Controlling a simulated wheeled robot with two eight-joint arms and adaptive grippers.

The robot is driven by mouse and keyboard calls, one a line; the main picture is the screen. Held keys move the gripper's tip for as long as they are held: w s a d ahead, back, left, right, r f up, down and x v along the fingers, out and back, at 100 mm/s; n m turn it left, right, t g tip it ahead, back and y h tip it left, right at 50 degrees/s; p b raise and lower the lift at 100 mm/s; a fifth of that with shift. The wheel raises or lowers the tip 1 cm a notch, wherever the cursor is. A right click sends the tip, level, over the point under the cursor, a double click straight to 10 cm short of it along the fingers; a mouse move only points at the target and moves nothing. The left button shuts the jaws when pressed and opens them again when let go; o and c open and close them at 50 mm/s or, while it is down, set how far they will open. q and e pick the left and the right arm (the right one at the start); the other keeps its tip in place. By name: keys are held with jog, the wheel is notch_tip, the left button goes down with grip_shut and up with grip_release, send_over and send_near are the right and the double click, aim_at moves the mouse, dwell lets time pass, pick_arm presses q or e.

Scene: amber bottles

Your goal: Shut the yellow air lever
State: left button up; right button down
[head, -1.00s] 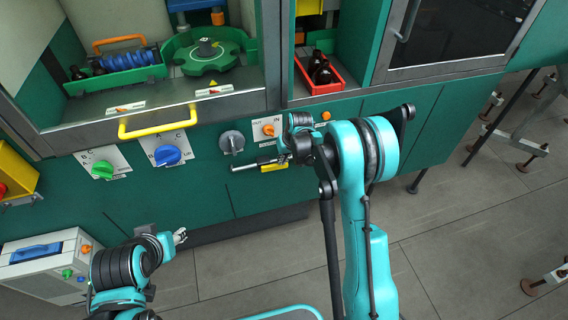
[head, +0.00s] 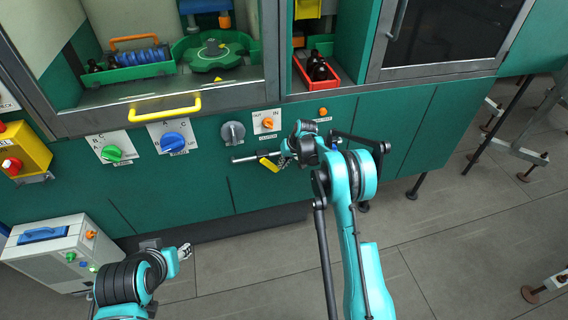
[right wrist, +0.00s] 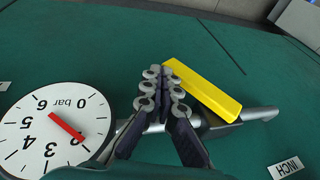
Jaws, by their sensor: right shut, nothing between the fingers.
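The yellow air lever (head: 268,164) sits on a grey pipe (head: 243,159) low on the green cabinet front and slants down to the right in the head view. In the right wrist view the lever (right wrist: 203,88) lies diagonally across the pipe, its far end near the fingertips. My right gripper (right wrist: 161,86) is shut and empty, right beside the lever's left edge; whether it touches is not clear. In the head view the right gripper (head: 284,160) is at the lever's right. My left gripper (head: 185,250) is low at the left, far from the lever; its jaws are too small to read.
A white pressure gauge (right wrist: 56,128) with a red needle is close left of the fingers in the wrist view. Knobs, including a grey one (head: 233,132) and a blue one (head: 173,142), line the panel. A yellow handle (head: 165,108) juts out above.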

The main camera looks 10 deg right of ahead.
aim_at(276, 170)
jog(key=shift+a+f+b, duration=0.2)
jog(key=shift+a+f, duration=0.15)
jog(key=shift+f, duration=0.25)
jog(key=shift+a+f+b, duration=0.2)
jog(key=shift+a+f, duration=0.1)
jog(key=shift+f, duration=0.25)
jog(key=shift+a+f, duration=0.4)
jog(key=shift+a, duration=0.05)
jog(key=shift+a+f+y+b, duration=0.3)
jog(key=shift+y+b, duration=0.1)
jog(key=shift+y, duration=0.3)
jog(key=v, duration=1.2)
jog(key=shift+s+d, duration=0.1)
